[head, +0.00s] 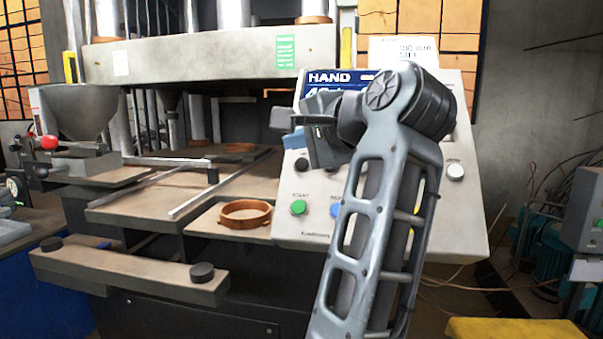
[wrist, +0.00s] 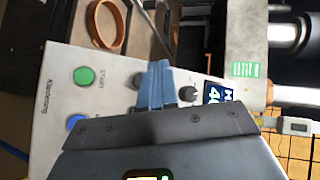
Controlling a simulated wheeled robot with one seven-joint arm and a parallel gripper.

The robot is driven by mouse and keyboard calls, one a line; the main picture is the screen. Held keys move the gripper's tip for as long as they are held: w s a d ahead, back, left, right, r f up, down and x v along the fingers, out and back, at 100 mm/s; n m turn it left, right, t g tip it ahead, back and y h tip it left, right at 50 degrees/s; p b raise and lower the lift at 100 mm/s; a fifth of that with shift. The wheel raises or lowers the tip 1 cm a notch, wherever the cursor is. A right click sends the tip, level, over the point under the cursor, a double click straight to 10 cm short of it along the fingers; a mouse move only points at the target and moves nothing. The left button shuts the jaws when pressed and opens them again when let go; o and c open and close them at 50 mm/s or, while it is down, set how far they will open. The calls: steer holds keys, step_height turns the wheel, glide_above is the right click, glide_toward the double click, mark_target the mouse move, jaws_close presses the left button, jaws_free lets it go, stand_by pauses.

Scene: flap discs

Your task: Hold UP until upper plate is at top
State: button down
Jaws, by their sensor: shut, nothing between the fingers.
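The upper plate (head: 210,62) is a wide grey beam with a green label, high in the press at upper left in the head view. It also shows in the wrist view (wrist: 246,40). The tilted control panel (head: 290,228) has a blue HAND display (head: 328,82), a green START button (head: 298,207), a blue button (head: 336,210) and black knobs (head: 301,164). My gripper (head: 288,142) is shut and empty in front of the panel's upper left. In the wrist view its blue fingers (wrist: 158,66) lie between two black knobs (wrist: 190,93). Contact cannot be told. No UP label is readable.
A copper-coloured ring (head: 245,213) lies on the ledge left of the panel. A hopper (head: 78,112) and metal rails stand further left. A bar with black knobs (head: 130,270) juts out in front. Machinery stands at right.

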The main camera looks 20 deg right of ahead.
mark_target(302, 164)
steer(key=shift+w+d+f+b, duration=0.35)
steer(key=shift+w+d+f, duration=0.2)
steer(key=shift+w+f, duration=0.2)
steer(key=shift+w+d+f+b, duration=0.3)
steer(key=shift+w+d+f, duration=0.2)
steer(key=shift+w+f, duration=0.25)
steer(key=shift+w+d+f, duration=0.1)
stand_by(1.1)
steer(key=shift+w+d+f, duration=0.1)
steer(key=shift+w+f, duration=0.05)
